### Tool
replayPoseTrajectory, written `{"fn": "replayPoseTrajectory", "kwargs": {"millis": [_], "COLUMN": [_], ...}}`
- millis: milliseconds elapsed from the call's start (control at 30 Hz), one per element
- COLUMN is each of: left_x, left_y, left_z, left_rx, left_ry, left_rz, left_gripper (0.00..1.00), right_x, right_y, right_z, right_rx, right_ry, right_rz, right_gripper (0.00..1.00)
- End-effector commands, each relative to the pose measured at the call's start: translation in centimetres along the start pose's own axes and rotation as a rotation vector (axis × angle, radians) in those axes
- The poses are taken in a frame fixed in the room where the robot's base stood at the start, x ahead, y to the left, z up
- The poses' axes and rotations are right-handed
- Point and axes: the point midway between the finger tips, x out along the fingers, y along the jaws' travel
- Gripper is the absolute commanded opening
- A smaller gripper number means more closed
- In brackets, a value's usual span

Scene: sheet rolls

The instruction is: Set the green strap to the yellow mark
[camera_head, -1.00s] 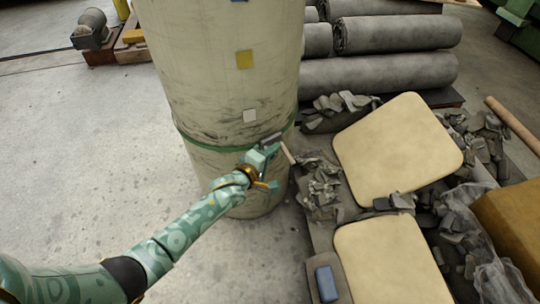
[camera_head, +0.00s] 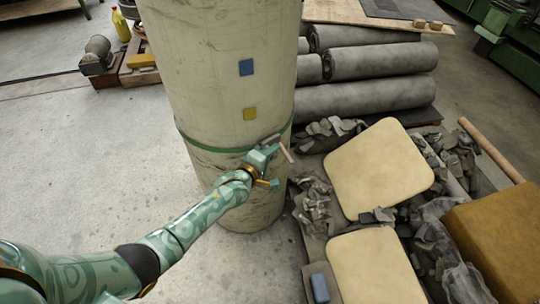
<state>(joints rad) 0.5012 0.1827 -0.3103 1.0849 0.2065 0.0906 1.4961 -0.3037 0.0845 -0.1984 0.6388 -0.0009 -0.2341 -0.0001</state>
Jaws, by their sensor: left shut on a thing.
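A tall pale roll (camera_head: 215,85) stands upright in the middle of the head view. The green strap (camera_head: 204,146) runs around it as a thin band. The yellow mark (camera_head: 250,113), a small square, is on the roll a little above the strap, with a visible gap between them. My left gripper (camera_head: 268,155) is at the roll's front right, shut on the strap at its grey fitting. The jaws hide part of the strap there. My right gripper is not in view.
A blue square mark (camera_head: 246,67) is above the yellow one. Cream pads (camera_head: 378,168) and grey rubble lie to the right. Grey rolls (camera_head: 375,62) are stacked behind, and a brown block (camera_head: 505,235) is at far right.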

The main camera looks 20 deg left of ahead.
Motion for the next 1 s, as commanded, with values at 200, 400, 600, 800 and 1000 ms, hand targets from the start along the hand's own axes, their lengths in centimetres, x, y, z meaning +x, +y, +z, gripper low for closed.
{"fn": "replayPoseTrajectory", "kwargs": {"millis": [200, 400, 600, 800, 1000], "left_x": [-1.4, -2.2, -2.6, -2.7, -2.7], "left_y": [7.3, 11.1, 12.8, 13.1, 13.0], "left_z": [-0.6, -0.9, -1.0, -1.1, -1.1], "left_rx": [0.002, 0.002, 0.001, 0.001, 0.0], "left_ry": [0.001, 0.001, 0.0, 0.0, 0.0], "left_rz": [0.014, 0.01, 0.004, 0.001, 0.0], "left_gripper": [0.0, 0.0, 0.0, 0.0, 0.0], "right_x": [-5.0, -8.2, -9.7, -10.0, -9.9], "right_y": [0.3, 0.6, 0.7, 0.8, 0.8], "right_z": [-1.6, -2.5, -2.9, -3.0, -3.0], "right_rx": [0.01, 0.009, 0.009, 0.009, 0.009], "right_ry": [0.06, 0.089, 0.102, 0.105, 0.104], "right_rz": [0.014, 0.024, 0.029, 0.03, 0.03], "right_gripper": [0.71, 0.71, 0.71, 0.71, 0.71]}}
